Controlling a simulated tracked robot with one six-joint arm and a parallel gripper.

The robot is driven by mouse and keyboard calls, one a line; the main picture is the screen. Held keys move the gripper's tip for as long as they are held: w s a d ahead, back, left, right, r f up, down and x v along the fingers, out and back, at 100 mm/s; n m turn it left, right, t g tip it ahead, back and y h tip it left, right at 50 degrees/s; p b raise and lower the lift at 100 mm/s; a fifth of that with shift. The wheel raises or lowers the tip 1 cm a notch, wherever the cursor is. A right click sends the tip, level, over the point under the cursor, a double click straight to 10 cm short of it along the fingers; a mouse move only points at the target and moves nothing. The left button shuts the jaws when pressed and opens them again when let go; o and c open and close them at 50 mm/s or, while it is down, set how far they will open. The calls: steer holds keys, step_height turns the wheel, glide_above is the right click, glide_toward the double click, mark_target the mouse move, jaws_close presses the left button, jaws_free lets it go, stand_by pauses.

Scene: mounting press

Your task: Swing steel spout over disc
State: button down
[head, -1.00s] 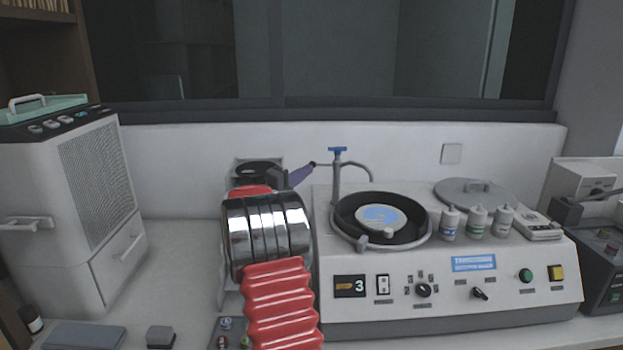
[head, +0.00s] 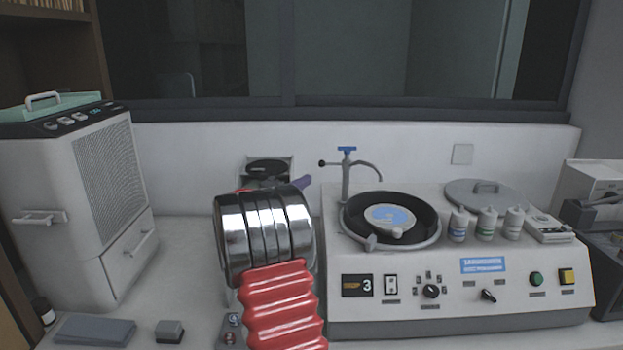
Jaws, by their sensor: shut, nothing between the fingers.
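The steel spout (head: 370,164) curves out to the right from an upright post with a blue tap on top. Its tip hangs over the back part of the black round bowl. A short rod with a dark knob (head: 322,163) sticks out to the left of the post. The disc (head: 388,217), blue and white, lies in the middle of the bowl. My gripper (head: 302,183) is shut and empty, left of the post and apart from the knob.
The grey machine (head: 455,300) carries the bowl, several bottles (head: 487,225) and a round grey lid (head: 487,193). A white cabinet (head: 80,210) stands at left. The bench between cabinet and arm is mostly clear.

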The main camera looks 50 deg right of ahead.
steer(key=w+a, duration=0.1)
steer(key=a, duration=0.5)
steer(key=shift+w+a+f, duration=0.2)
steer(key=shift+w+f, duration=0.1)
steer(key=shift+f, duration=0.1)
steer(key=s+a+f+m+t+y, duration=0.2)
steer(key=s+a+m+y, duration=0.4)
steer(key=a+m, duration=0.5)
steer(key=s+a+f+m+t+y, duration=0.2)
steer(key=s+a+m+y, duration=0.5)
steer(key=a, duration=1.5)
steer(key=s+a+f+m+t+y, duration=0.3)
steer(key=s+a+m+y, duration=0.3)
steer(key=a+m, duration=0.9)
steer(key=s+a+f, duration=0.1)
steer(key=s+a, duration=0.1)
steer(key=shift+s+f+m+y, duration=0.2)
steer(key=shift+s+m+y, duration=0.1)
